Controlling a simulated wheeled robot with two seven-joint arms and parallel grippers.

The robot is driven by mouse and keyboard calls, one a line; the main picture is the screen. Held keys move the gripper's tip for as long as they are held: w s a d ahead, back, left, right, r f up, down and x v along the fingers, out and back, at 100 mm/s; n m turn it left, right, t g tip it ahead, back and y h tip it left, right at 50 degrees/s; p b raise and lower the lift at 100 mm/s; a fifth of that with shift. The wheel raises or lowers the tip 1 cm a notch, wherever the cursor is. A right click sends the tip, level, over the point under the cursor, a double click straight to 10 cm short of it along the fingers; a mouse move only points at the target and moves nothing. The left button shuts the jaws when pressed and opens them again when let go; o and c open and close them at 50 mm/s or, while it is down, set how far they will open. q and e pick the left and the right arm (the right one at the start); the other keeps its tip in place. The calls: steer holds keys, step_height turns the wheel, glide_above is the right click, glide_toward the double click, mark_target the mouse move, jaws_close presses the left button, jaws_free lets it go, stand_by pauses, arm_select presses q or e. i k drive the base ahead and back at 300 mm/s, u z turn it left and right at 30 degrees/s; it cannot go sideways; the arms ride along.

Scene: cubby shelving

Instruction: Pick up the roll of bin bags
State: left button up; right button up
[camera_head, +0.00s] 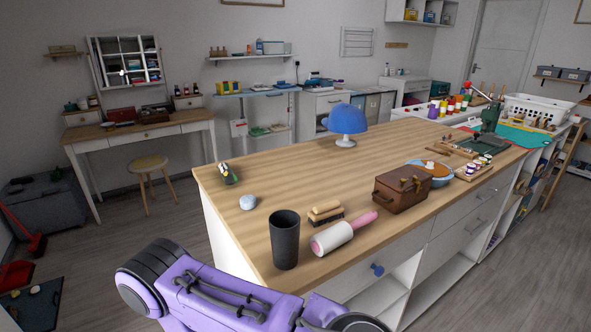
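A dark grey, nearly black upright cylinder (285,240) stands at the near left corner of the wooden-topped island. It may be the roll of bin bags or a tumbler; I cannot tell which from here. No other thing in view is clearly a roll of bin bags. A white roller with a pink handle (332,239) lies just right of the cylinder, apart from it. Neither of my grippers shows; only purple parts of my own body are in view at the bottom edge.
Near the cylinder are wooden brushes (325,212), a brown case (402,190), a pale blue round thing (248,202) and a small green item (229,175). A blue cap on a stand (346,121) is farther back. The island's middle (300,170) is clear.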

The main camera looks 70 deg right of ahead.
mark_target(230, 179)
steer(key=z, duration=0.2)
steer(key=i, duration=2.4)
steer(key=z, duration=2.7)
